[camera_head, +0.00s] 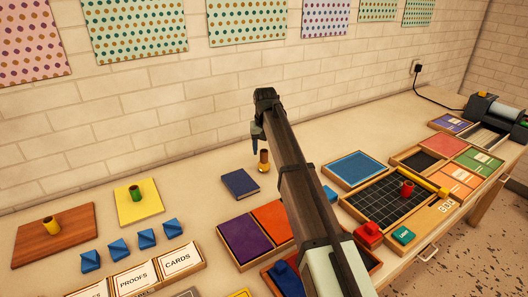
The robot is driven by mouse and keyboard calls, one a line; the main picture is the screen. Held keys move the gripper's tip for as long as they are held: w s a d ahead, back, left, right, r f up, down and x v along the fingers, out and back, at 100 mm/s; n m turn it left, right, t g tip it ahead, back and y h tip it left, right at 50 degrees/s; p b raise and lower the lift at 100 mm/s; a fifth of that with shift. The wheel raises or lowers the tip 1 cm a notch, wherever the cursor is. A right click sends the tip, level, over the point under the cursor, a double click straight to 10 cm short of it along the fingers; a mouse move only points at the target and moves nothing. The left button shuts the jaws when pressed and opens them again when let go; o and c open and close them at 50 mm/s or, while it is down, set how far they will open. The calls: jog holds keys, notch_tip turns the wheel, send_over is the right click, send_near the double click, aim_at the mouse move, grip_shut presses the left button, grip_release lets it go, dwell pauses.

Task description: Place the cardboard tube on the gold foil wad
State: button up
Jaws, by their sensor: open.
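A small upright brown and gold piece (263,160) stands on the table near the middle, just below my gripper. Its upper part looks like a brown cardboard tube with an open top, and its lower part is gold; too small to tell surely whether these are the tube resting on the gold foil wad. My gripper (256,137) is open, pointing down, above and slightly left of this piece and seemingly apart from it. My arm reaches in from the bottom right.
A dark blue book (240,184) lies close in front. Other short rolls stand on a wooden board (30,245), a yellow pad (150,207) and a black grid (375,205). Blue blocks (119,250) and card trays (135,277) are at front left. Bare table lies behind the piece.

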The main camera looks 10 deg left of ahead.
aim_at(265, 164)
notch_tip(265, 164, up, 10)
jog(key=s, duration=0.1)
jog(key=shift+d+r, duration=0.15)
jog(key=shift+d, duration=0.1)
